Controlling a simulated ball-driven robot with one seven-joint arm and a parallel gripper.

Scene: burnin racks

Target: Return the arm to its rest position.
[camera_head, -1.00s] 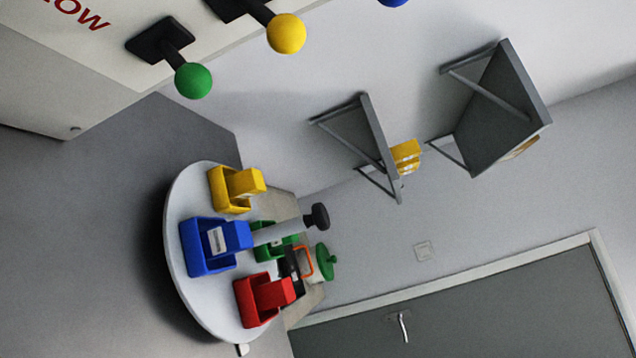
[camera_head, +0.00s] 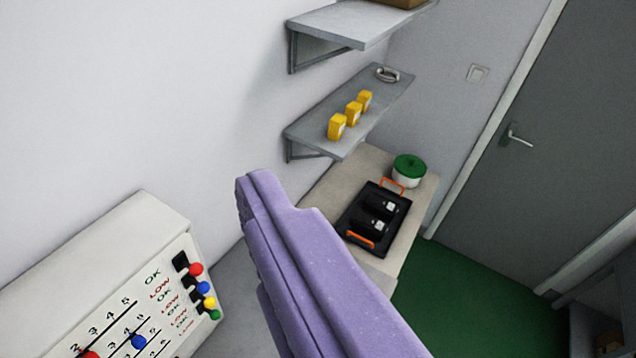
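My gripper is not in view in the head camera. A large lavender part of my own body rises from the bottom edge through the middle of the picture. It hides part of the floor and the near end of the counter (camera_head: 322,196). I cannot see what the gripper holds, if anything.
A white panel (camera_head: 110,240) with coloured knobs stands at lower left. Two grey wall shelves (camera_head: 385,98) carry yellow boxes (camera_head: 353,113) and a ring (camera_head: 387,74). A black tray (camera_head: 362,222) and a green-lidded pot (camera_head: 408,171) sit on the counter. Green floor (camera_head: 475,300) lies clear before the grey door (camera_head: 560,120).

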